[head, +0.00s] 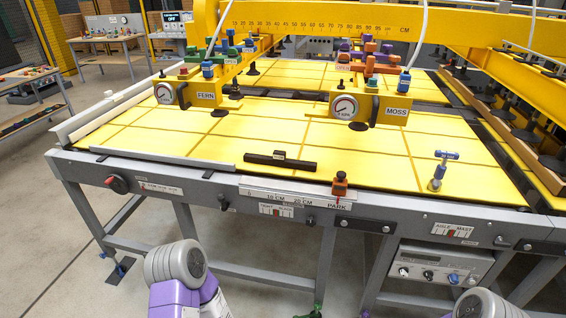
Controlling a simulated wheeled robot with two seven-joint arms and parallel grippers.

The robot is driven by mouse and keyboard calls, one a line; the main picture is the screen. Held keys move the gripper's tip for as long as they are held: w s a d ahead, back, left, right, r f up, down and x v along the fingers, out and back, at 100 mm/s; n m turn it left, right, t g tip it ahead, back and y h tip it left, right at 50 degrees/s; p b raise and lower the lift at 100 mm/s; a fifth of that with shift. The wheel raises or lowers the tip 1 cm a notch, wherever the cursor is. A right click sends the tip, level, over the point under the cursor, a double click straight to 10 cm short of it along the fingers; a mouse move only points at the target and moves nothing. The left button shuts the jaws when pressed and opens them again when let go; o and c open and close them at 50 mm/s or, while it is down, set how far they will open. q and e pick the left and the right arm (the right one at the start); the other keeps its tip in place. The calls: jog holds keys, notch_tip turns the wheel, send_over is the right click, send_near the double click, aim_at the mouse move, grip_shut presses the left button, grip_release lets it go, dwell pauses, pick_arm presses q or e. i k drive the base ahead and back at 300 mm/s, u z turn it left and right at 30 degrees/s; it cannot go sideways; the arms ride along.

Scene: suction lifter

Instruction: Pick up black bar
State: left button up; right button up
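The black bar (272,159) lies flat on the near edge of the yellow-topped table (330,140), just behind the front rail and left of centre. It has a small pale label on its top middle. Nothing is touching it from above. Neither of my grippers shows in the head view. Only rounded grey and purple parts of my arms show at the bottom, well below and in front of the table edge.
Yellow suction heads labelled FERN (204,94) and MOSS (397,110) hang over the table behind the bar. A grey strip (160,158) lies to its left. An orange-and-black block (340,184) and a blue-handled tool (438,172) are to its right.

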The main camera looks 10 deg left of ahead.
aim_at(278, 158)
jog(key=u, duration=0.55)
jog(key=k, duration=0.65)
jog(key=u, duration=0.95)
jog(key=i, duration=0.85)
jog(key=z, duration=0.55)
jog(key=i, duration=0.7)
jog(key=z, duration=0.85)
